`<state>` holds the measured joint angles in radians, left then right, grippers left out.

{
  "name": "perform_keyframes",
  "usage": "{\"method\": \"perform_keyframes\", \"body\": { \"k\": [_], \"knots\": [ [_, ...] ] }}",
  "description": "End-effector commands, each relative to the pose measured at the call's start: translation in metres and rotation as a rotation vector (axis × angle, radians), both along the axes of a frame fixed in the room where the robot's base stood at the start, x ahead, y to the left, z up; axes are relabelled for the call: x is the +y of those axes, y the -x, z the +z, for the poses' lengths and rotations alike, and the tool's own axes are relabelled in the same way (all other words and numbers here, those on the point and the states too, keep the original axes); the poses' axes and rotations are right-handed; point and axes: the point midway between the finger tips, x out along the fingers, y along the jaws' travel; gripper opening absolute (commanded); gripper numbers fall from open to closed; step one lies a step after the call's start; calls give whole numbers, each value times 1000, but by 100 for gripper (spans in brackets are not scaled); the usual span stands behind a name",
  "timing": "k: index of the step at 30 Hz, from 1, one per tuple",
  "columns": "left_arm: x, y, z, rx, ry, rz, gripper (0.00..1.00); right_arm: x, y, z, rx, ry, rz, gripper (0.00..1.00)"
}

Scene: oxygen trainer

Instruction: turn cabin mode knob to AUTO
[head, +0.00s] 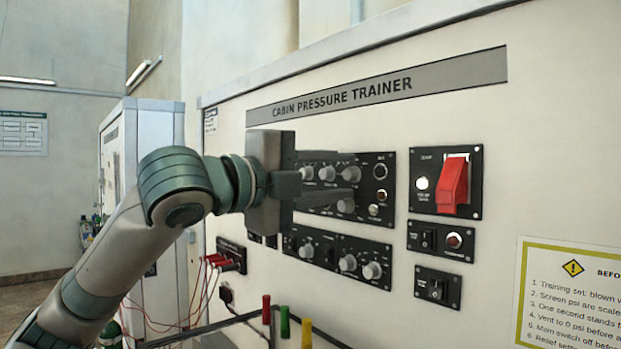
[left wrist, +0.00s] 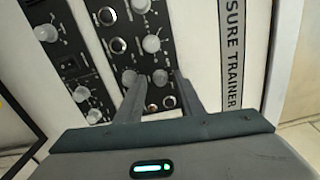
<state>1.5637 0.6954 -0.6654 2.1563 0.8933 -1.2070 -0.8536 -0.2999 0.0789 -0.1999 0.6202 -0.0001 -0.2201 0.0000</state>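The cabin pressure trainer panel (head: 430,110) has black sub-panels with several grey round knobs. Labels are too small to read, so I cannot tell which knob is the cabin mode knob or where it points. My left gripper (head: 345,175) is at the upper knob panel, fingers toward it, open. One grey knob (head: 347,173) shows between its fingers. In the left wrist view a knob (left wrist: 160,77) sits between the fingertips (left wrist: 159,80), and another knob (left wrist: 130,77) is beside the left finger. I cannot tell whether the fingers touch a knob. My right gripper is out of view.
A red switch cover (head: 453,183) stands out to the right. Lower panels carry more knobs (head: 372,270). Red plugs with wires (head: 222,262) are at lower left. Red, green (head: 284,322) and yellow upright pieces stand in front below. A yellow-bordered notice (head: 570,290) is at right.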

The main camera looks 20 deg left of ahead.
Motion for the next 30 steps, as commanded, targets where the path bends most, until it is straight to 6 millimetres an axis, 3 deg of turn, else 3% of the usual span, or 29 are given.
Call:
{"method": "perform_keyframes", "body": {
  "k": [8, 30],
  "knots": [
    [12, 17, -3, -2, 0, 2, 34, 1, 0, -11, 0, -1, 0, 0],
    [86, 130, -7, -3, 2, 3, 34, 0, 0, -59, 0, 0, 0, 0]
  ]
}}
